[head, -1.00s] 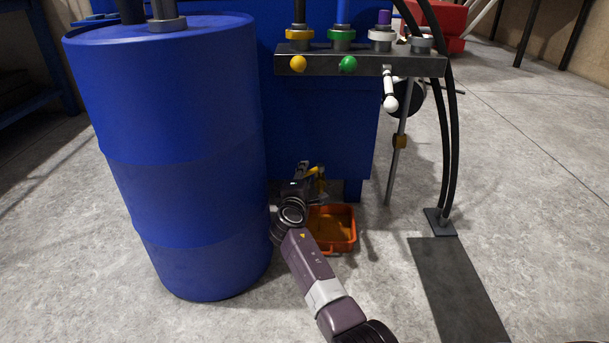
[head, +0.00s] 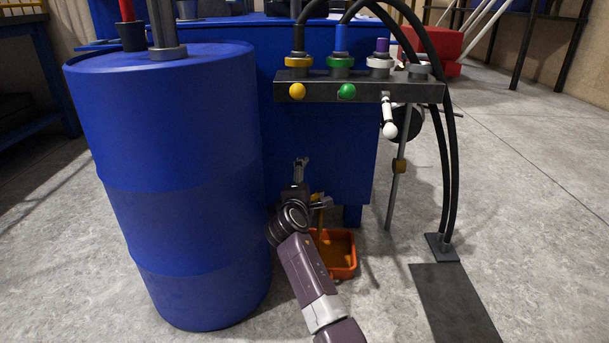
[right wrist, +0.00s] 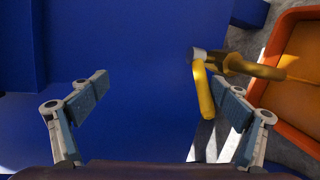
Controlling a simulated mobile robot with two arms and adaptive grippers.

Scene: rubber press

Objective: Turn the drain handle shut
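The drain handle is a yellow lever (right wrist: 204,90) on a brass-coloured drain pipe (right wrist: 255,69) that comes out of the blue machine. In the head view the yellow drain parts (head: 318,215) are small and partly hidden by my right gripper (head: 312,184). In the right wrist view my right gripper (right wrist: 165,97) is open, with its fingers wide apart. The lever hangs down close beside the inner side of the right-hand finger; whether they touch I cannot tell. Nothing is held. My left gripper is not in view.
An orange tray (head: 350,262) lies on the floor below the drain. A blue barrel (head: 180,170) stands close to the left of my right arm. A valve bar (head: 365,88) with hoses is above. A dark floor plate (head: 455,305) lies at right; the floor around it is clear.

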